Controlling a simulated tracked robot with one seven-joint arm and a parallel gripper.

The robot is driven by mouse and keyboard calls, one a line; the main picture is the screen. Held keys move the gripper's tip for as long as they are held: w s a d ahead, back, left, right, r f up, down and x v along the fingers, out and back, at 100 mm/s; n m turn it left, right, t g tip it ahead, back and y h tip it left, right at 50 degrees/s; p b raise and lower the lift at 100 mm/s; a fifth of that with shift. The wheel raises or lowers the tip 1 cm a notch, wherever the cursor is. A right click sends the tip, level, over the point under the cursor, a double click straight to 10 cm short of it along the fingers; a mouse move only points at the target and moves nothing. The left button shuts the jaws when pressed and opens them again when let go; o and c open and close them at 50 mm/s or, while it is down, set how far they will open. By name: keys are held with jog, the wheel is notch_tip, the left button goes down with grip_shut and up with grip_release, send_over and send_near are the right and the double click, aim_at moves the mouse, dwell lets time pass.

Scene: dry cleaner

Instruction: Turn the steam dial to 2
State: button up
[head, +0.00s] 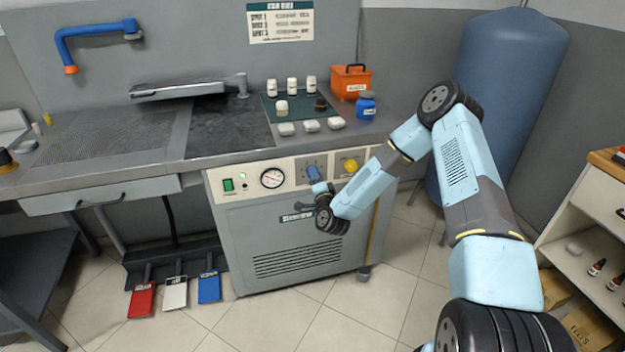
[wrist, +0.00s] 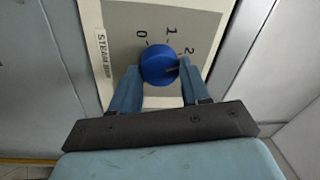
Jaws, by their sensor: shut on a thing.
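The blue steam dial (wrist: 158,64) is on a pale panel marked 0, 1 and 2, with a "STEAM" label to its left in the wrist view. A dark pointer mark on the dial's right side faces roughly toward the 2; I cannot tell if it lines up exactly. My gripper (wrist: 158,72) is shut on the dial, one blue finger on each side. In the head view, the dial (head: 313,172) is on the front of the grey press cabinet, and my gripper (head: 319,186) reaches it from the lower right.
A round gauge (head: 272,178) and a green switch (head: 228,185) are left of the dial. A yellow knob (head: 351,165) is close on its right. The counter edge (head: 230,157) runs above the panel. A blue tank (head: 505,70) stands behind my arm.

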jog(key=shift+d+f, duration=0.1)
jog(key=shift+f, duration=0.1)
jog(key=o, duration=1.1)
jog(key=shift+c, duration=0.2)
jog(key=shift+r, duration=0.1)
jog(key=v, duration=1.3)
jog(key=shift+s, duration=0.4)
